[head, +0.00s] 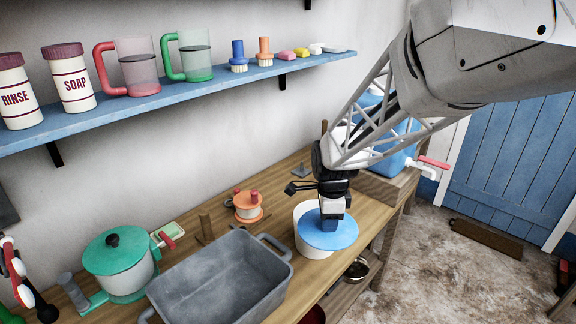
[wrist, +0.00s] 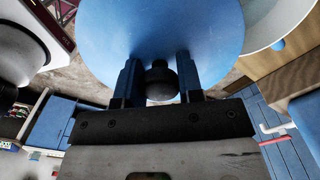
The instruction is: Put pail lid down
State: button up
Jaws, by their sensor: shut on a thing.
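The pail lid (head: 341,239) is a flat blue disc with a dark knob (wrist: 160,82). My gripper (head: 331,224) is shut on the knob, with one finger on each side of it in the wrist view (wrist: 159,72). A white pail (head: 311,247) stands on the bench. In the head view the lid overlaps the pail's opening and sits off to its right, leaving the left part of the rim showing. I cannot tell whether lid and rim touch. In the wrist view a pale round rim, likely the pail's, shows at upper right (wrist: 289,32).
A grey basin (head: 222,275) stands left of the pail, with a green-lidded pot (head: 115,252) further left. An orange spool-like item (head: 247,207) is behind. A blue container with a tap (head: 397,150) stands at right. A blue shelf (head: 185,92) with mugs runs above.

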jog(key=w+a+f, duration=0.1)
jog(key=w+a, duration=0.1)
jog(key=w, duration=1.7)
send_over(298, 198)
notch_tip(298, 198, down, 6)
jog(key=shift+w+f+n, duration=0.15)
jog(key=shift+n, duration=0.15)
jog(key=shift+a+f, duration=0.1)
jog(key=shift+f, duration=3.05)
jog(key=shift+f, duration=1.85)
jog(key=shift+f, duration=0.15)
jog(key=o, duration=0.9)
